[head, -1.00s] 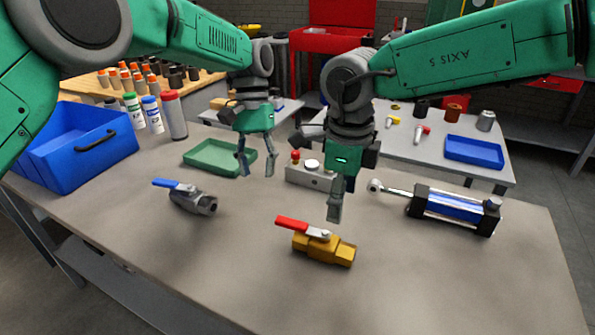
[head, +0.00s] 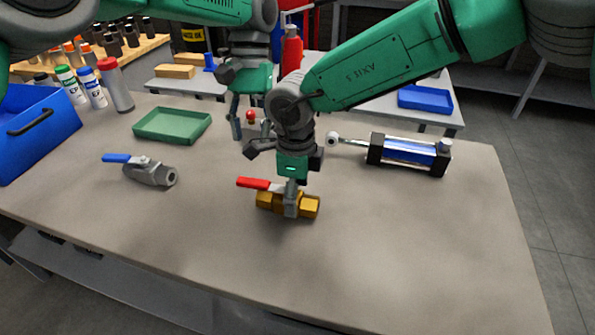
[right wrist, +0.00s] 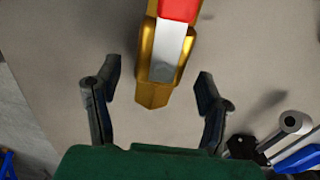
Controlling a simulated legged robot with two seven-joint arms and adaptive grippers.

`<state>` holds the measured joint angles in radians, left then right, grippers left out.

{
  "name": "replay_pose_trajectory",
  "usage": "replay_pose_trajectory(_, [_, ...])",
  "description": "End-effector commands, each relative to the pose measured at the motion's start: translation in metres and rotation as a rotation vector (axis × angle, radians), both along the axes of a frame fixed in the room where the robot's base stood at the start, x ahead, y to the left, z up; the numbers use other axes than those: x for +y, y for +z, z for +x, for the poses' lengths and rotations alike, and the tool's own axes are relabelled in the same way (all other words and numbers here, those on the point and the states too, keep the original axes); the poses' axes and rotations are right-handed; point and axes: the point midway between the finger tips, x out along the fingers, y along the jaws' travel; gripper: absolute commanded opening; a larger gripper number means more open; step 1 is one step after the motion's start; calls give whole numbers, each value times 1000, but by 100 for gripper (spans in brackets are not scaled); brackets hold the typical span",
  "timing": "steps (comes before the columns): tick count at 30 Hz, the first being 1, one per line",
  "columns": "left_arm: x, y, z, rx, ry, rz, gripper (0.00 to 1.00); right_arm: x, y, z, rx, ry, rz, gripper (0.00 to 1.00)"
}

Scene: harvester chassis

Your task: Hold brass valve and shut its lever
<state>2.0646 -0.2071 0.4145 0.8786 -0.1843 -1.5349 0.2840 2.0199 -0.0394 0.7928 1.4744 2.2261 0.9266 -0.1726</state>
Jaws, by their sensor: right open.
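The brass valve (head: 309,207) lies on the workbench, with its red lever (head: 253,183) pointing left, roughly along the body. My right gripper (head: 291,211) is over the valve's right part; a finger hides some of the body. In the right wrist view, the open fingers (right wrist: 158,70) stand on either side of the brass valve (right wrist: 152,95), with visible gaps on both sides. The red lever (right wrist: 180,8) is at the top edge there. My left gripper (head: 251,120) is behind, above the far side of the bench, apart from the valve. It looks open and empty, partly hidden by my right arm.
A grey valve with a blue lever (head: 150,172) lies to the left. A green tray (head: 172,138), a blue bin (head: 55,140) and spray cans (head: 115,86) are further back. A blue cylinder (head: 408,155) lies to the right. The front of the workbench (head: 380,250) is clear.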

Motion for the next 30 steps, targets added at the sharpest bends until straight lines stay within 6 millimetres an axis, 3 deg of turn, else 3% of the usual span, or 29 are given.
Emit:
replay_pose_trajectory(6, [-1,0,0,0,1,1,34,-1,-25,0,1,0,1,64])
replay_pose_trajectory(17, [-2,0,0,1,0,2,34,-2,-31,0,-1,0,2,64])
replay_pose_trajectory(18, [-1,0,0,0,1,1,34,-1,-31,0,-1,0,2,60])
replay_pose_trajectory(23, [-1,0,0,0,1,1,34,-1,-31,0,-1,0,2,4])
replay_pose_trajectory(24, [-1,0,0,0,1,1,34,-1,-31,0,-1,0,2,0])
replay_pose_trajectory(25, [-1,0,0,0,1,1,34,-1,-31,0,-1,0,2,36])
replay_pose_trajectory(28, [0,0,0,0,1,0,34,0,-30,0,-1,0,2,1])
replay_pose_trajectory(30, [0,0,0,0,1,1,34,0,-30,0,-1,1,2,0])
